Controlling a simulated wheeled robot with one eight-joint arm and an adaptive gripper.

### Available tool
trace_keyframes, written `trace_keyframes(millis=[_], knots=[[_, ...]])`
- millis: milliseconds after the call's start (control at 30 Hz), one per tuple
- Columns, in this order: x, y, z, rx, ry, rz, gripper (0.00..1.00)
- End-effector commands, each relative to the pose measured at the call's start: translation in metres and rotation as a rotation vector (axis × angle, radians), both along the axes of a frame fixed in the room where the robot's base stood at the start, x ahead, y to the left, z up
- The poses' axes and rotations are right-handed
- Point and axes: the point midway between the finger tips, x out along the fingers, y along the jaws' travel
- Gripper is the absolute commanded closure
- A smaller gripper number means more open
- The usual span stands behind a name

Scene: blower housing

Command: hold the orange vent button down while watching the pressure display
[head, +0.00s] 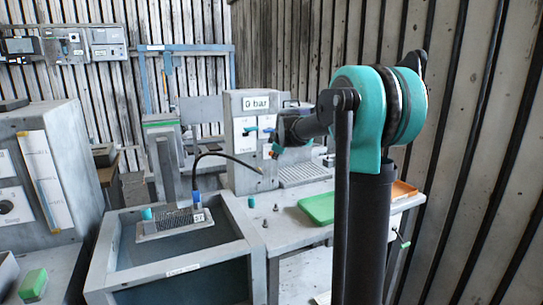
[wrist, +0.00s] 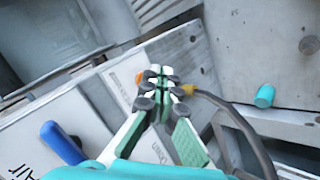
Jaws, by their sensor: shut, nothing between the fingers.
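The grey housing (head: 236,160) stands on the bench, and its pressure display (head: 256,103) on top reads "0 bar". My gripper (wrist: 160,76) is shut and empty, with its fingertips close over the white label panel. The orange vent button (wrist: 139,78) shows as a small patch just left of the fingertips, partly hidden by them. I cannot tell whether the fingers touch it or whether it is pressed. In the head view my gripper is in front of the housing's face, and the button is not clear there. The display is not in the wrist view.
A blue lever (wrist: 62,143) sticks out from the panel near my gripper. A dark cable (wrist: 235,118) curves close on the right. A teal cylinder (wrist: 265,96) stands beyond it. A green tray (head: 318,208) lies on the bench.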

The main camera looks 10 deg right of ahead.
Motion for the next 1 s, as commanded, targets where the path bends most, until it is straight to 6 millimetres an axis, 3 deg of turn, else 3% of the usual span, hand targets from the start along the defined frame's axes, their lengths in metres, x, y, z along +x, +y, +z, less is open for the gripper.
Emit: trace_keyframes(millis=[600, 1000], knots=[[-0.045, -0.015, 0.0, 0.001, 0.0, -0.001, 1.0], [-0.048, -0.015, 0.0, 0.0, 0.0, 0.0, 1.0]])
